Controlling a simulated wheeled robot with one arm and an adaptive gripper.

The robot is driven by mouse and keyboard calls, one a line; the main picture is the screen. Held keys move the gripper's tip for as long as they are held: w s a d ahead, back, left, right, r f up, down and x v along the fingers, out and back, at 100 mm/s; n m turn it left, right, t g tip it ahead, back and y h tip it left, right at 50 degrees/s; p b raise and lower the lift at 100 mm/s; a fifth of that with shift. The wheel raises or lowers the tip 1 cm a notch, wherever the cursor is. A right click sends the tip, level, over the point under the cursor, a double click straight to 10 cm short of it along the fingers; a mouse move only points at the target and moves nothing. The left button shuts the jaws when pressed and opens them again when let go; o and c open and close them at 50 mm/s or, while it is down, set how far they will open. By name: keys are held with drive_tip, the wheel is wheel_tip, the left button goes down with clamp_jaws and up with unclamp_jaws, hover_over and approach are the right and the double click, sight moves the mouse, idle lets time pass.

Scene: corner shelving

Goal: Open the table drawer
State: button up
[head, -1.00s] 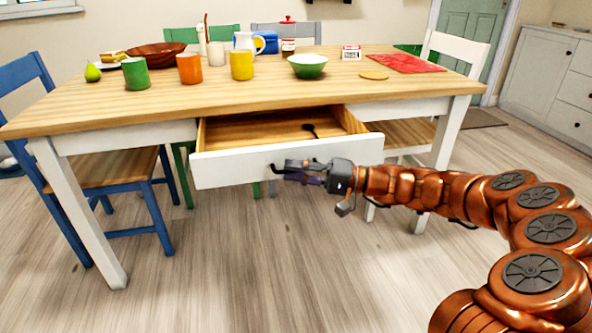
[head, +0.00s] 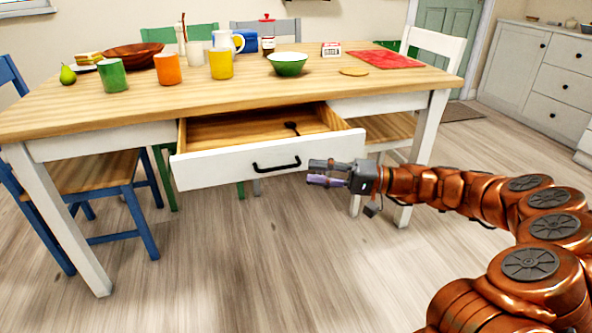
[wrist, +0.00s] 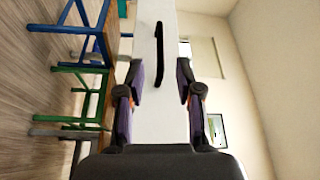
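The table drawer (head: 215,170) is pulled out from the wooden-topped white table (head: 390,105). Its inside shows, with a small dark object (head: 291,127) near the right. A black bar handle (head: 276,165) is on its white front. My gripper (head: 309,172) is to the right of the handle and apart from it, in front of the drawer's right end. In the wrist view my gripper (wrist: 158,80) has its fingers apart with nothing held between them. The handle (wrist: 159,54) shows there ahead, between the lines of the fingers, against the white drawer front.
Cups, a green bowl (head: 287,64), a brown bowl (head: 133,56) and a red mat (head: 384,59) are on the tabletop. A blue chair (head: 105,185) stands at the left and a white chair (head: 433,62) at the right. The floor in front is clear.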

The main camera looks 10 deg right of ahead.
drive_tip(key=shift+v, duration=1.6)
drive_tip(key=s+a+r+n+g+h+p, duration=0.2)
drive_tip(key=s+a+r+g+p, duration=0.1)
drive_tip(key=s+a+r+p, duration=0.4)
drive_tip(key=s+a+r+n+g+h+p, duration=0.1)
drive_tip(key=s+a+r+g+h+p, duration=0.25)
drive_tip(key=s+r+p, duration=0.45)
drive_tip(key=s+r+h+p, duration=0.5)
drive_tip(key=s+r+p, duration=0.35)
drive_tip(key=p, duration=0.25)
drive_tip(key=s+d+r+m+h+p, duration=0.2)
drive_tip(key=s+d+r+h+p, duration=0.6)
drive_tip(key=s+d+p, duration=0.5)
drive_tip(key=r+p, duration=0.1)
drive_tip(key=p, duration=0.3)
drive_tip(key=shift+r+m+t, duration=0.15)
drive_tip(key=shift+m+t, duration=0.2)
drive_tip(key=shift+m, duration=0.05)
